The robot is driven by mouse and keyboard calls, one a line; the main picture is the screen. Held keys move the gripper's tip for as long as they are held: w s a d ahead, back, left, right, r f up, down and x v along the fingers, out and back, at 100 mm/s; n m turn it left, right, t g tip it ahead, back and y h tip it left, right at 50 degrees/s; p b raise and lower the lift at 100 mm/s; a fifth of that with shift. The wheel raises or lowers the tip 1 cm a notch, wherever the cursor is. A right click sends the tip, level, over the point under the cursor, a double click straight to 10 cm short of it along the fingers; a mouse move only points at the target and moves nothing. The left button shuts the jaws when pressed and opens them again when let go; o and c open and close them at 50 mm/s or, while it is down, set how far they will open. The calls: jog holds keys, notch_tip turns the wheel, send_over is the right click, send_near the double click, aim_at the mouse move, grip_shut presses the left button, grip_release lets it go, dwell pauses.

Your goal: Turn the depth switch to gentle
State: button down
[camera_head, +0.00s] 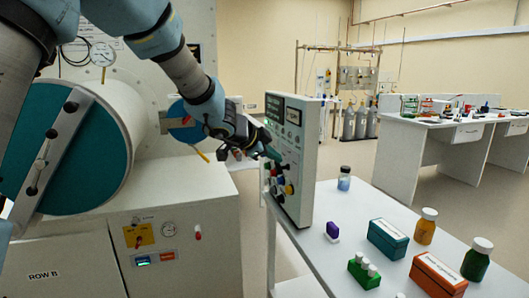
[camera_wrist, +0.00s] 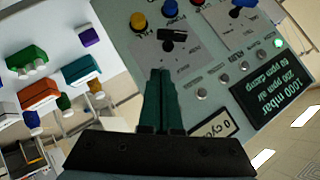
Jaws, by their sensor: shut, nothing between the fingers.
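The control panel (camera_head: 304,145) stands upright on the white table, with knobs and buttons on its face. In the wrist view, a black switch knob (camera_wrist: 174,37) sits on a light label plate on the panel (camera_wrist: 215,80). The plate's lettering is too small to read, so I cannot confirm that this is the depth switch. My gripper (camera_head: 272,153) is in front of the panel's face. In the wrist view, my gripper (camera_wrist: 161,74) is shut and empty, its fingertips just short of the black knob. I cannot tell whether they touch the panel.
Yellow (camera_wrist: 138,20) and blue (camera_wrist: 169,8) buttons flank the black knob. A blue knob (camera_wrist: 240,4) and a lit green lamp (camera_wrist: 278,43) are farther right. Bottles and boxes, including a teal box (camera_head: 388,238), stand on the table. A glovebox cabinet (camera_head: 180,225) is at left.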

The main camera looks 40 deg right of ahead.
aim_at(282, 171)
jog(key=shift+w+d+f, duration=0.4)
jog(key=shift+d+f, duration=0.05)
jog(key=shift+f, duration=0.35)
jog(key=shift+w+d+f, duration=0.4)
jog(key=shift+d+f, duration=0.1)
jog(key=shift+f, duration=0.25)
jog(key=shift+w+d+f, duration=0.4)
jog(key=shift+d+f, duration=0.05)
jog(key=shift+f, duration=0.35)
jog(key=shift+f+b, duration=0.15)
jog(key=shift+b, duration=0.25)
